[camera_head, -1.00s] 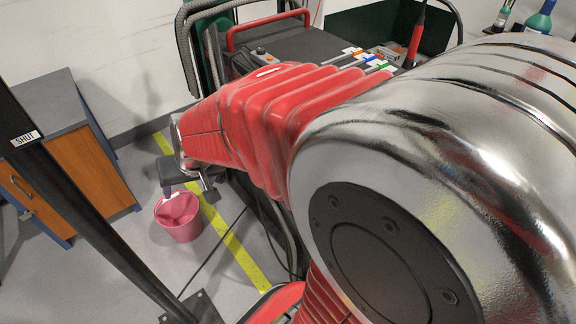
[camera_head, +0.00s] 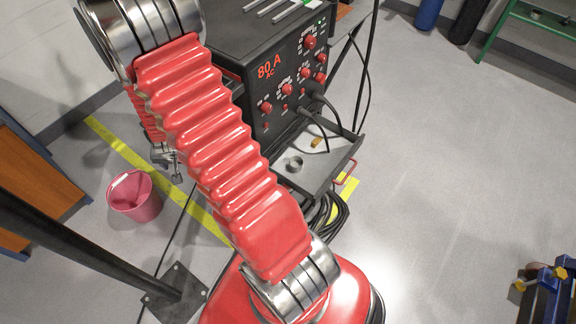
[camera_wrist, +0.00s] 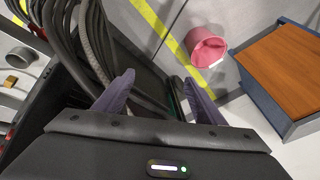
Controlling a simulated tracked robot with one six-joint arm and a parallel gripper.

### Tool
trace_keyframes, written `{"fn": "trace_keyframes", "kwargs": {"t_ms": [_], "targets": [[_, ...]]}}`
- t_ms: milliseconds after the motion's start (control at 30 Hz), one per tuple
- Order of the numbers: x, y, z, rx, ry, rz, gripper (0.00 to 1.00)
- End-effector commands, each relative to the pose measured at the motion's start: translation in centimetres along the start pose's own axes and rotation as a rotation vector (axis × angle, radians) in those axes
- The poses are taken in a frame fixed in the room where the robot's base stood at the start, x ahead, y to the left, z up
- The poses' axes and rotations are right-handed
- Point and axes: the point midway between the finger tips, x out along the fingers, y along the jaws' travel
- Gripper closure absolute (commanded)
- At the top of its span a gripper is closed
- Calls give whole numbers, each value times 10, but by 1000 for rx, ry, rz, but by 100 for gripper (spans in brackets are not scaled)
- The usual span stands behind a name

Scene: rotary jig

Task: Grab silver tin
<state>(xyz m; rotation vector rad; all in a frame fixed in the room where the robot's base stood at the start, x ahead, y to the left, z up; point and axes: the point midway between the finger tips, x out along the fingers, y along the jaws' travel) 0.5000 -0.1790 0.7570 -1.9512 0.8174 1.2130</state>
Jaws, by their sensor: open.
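The silver tin (camera_head: 295,163) is a small round metal piece. It stands on the grey open tray (camera_head: 318,178) at the front of the black welding machine. In the wrist view a silver tin (camera_wrist: 19,57) shows at the far left edge. My gripper (camera_wrist: 160,77) is open, with two dark purple fingers apart and nothing between them. In the head view my gripper (camera_head: 170,163) is partly hidden behind my red arm, to the left of the tin and well apart from it.
A small brass-coloured block (camera_head: 317,142) lies near the tin on the tray. The welding machine (camera_head: 285,75) has red knobs and cables hanging over the tray. A pink bucket (camera_head: 134,196), a dark post (camera_head: 85,245) and a wooden cabinet (camera_head: 35,190) stand left.

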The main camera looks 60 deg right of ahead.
Motion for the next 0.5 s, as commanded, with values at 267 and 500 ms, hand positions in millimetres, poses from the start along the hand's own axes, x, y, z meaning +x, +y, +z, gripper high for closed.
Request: {"fn": "trace_keyframes", "kwargs": {"t_ms": [267, 500], "targets": [[69, 65, 7, 130, 28, 116, 36], [118, 128, 23, 233, 63, 228, 36]]}}
